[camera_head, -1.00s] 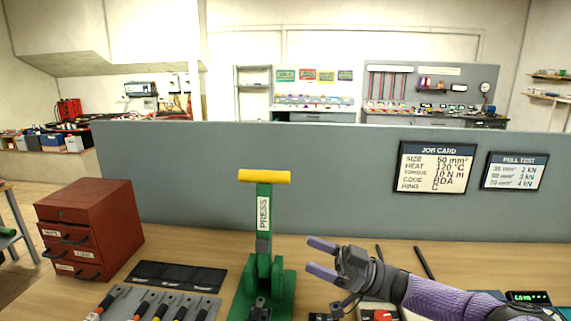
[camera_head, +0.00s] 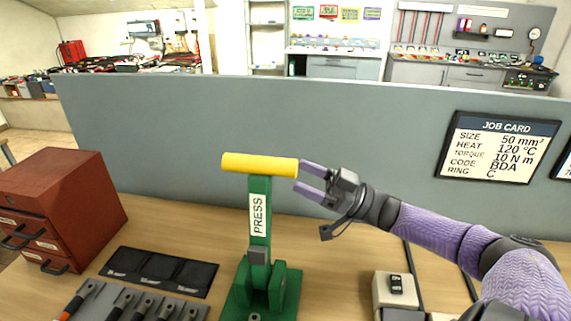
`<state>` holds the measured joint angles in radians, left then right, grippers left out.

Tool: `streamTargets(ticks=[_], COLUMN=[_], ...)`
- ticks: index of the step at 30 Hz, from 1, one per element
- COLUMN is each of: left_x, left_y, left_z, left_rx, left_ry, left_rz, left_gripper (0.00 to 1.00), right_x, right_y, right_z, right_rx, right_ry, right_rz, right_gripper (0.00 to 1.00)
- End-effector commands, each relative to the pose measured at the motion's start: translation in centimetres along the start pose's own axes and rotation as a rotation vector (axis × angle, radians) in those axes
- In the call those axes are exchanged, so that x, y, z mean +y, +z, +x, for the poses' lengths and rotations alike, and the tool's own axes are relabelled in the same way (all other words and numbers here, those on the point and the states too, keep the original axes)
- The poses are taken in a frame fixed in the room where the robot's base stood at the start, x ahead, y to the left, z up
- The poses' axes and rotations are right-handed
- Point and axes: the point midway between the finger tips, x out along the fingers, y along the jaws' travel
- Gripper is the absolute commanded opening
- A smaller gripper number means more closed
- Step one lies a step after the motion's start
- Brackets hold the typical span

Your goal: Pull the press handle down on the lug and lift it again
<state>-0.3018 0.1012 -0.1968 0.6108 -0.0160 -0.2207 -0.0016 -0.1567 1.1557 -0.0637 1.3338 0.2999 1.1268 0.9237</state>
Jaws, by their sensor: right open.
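The green press (camera_head: 262,282) stands on the bench in the lower middle of the head view. Its lever marked PRESS (camera_head: 258,215) is upright, with a yellow handle bar (camera_head: 260,165) across the top. My right gripper (camera_head: 304,178) is open, with its purple fingers pointing left at the right end of the yellow handle. They look very close to it; I cannot tell whether they touch. The lug cannot be made out in the press. My left gripper is not in view.
A red drawer cabinet (camera_head: 62,208) stands at the left, with black trays (camera_head: 160,270) and a rack of tools (camera_head: 135,303) beside it. A grey partition (camera_head: 345,130) with a job card (camera_head: 498,147) rises behind. A pale box (camera_head: 394,290) stands right of the press.

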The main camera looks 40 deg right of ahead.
Motion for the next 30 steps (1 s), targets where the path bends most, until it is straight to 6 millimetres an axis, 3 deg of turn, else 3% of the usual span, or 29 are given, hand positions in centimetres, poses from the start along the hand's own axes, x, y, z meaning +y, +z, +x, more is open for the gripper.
streamTargets(ticks=[3,7,18,20,30], left_x=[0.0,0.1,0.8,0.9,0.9], left_y=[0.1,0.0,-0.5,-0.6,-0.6], left_z=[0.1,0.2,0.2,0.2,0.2], left_rx=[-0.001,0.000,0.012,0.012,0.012], left_ry=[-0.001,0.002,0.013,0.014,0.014], left_rz=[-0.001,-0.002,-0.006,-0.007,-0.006], left_gripper=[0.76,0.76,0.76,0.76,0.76], right_x=[0.0,0.0,0.0,0.0,0.0], right_y=[0.0,0.0,0.0,0.0,0.1], right_z=[2.3,3.9,4.7,4.7,4.7], right_rx=[0.004,0.002,-0.001,-0.001,-0.001], right_ry=[-0.002,0.000,0.000,0.000,0.000], right_rz=[-0.002,0.000,0.000,0.000,0.000], right_gripper=[0.84,0.84,0.84,0.74,0.02])
